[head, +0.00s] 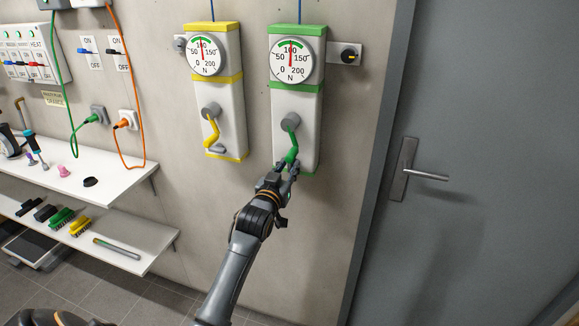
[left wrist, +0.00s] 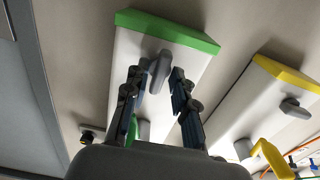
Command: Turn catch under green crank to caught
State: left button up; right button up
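The green-trimmed crank box (head: 295,105) hangs on the wall with its green crank (head: 292,148) pointing down. The crank shows partly in the left wrist view (left wrist: 131,131). The small grey catch (left wrist: 159,68) lies roughly along the length of the box. In the head view it is hidden by my gripper. My left gripper (head: 284,168) is at the lower end of the box, just below the crank handle. In the left wrist view its two fingers (left wrist: 158,78) are apart, one on each side of the catch; contact cannot be told. My right gripper is not in view.
A yellow-trimmed box (head: 225,115) with yellow crank (head: 212,130) and its own grey catch (head: 216,150) hangs to the left. A black knob (head: 349,56) sits right of the green box. A grey door (head: 480,120) is at right; shelves (head: 95,170) are at left.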

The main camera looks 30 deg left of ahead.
pick_arm(q)
grip_shut()
jog(key=shift+m, duration=0.3)
jog(key=shift+r+m+p, duration=0.1)
jog(key=shift+m+p, duration=0.6)
jog(key=shift+m, duration=1.4)
jog(key=shift+m+p, duration=0.65)
jog(key=shift+m, duration=0.25)
jog(key=m, duration=0.2)
jog(key=shift+m, duration=0.4)
